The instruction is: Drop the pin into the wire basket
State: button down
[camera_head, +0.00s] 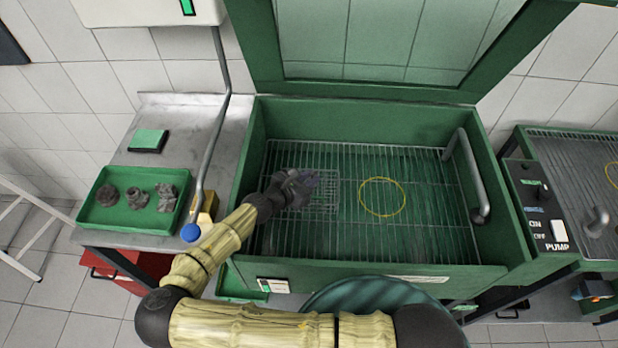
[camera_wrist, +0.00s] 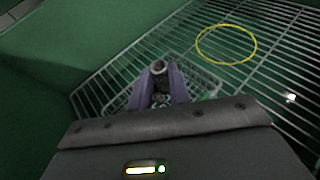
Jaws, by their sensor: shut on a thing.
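The wire basket (camera_head: 322,178) sits on the rack inside the green washer, at its left side; it also shows in the wrist view (camera_wrist: 205,82). My gripper (camera_head: 305,180) is inside the washer, over the basket. In the wrist view my gripper (camera_wrist: 159,86) has its purple fingers shut on a small dark grey piece, the pin (camera_wrist: 158,66). The pin's end shows between and beyond the fingertips, over the basket's interior. The fingers hide the rest of the pin and part of the basket. I cannot tell how high the pin is above the basket floor.
A yellow ring (camera_head: 382,197) marks the rack right of the basket. The washer's green walls (camera_head: 350,122) surround the rack, with a grey pipe (camera_head: 464,172) at right. A green tray (camera_head: 100,212) with several dark parts stands on the left bench. The lid (camera_head: 390,92) is raised.

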jog(key=c, duration=1.2)
grip_release()
jog(key=shift+c, duration=0.2)
jog(key=p+v, duration=0.6)
jog(key=v, duration=1.1)
jog(key=shift+s+a, duration=0.15)
jog(key=shift+a, duration=0.05)
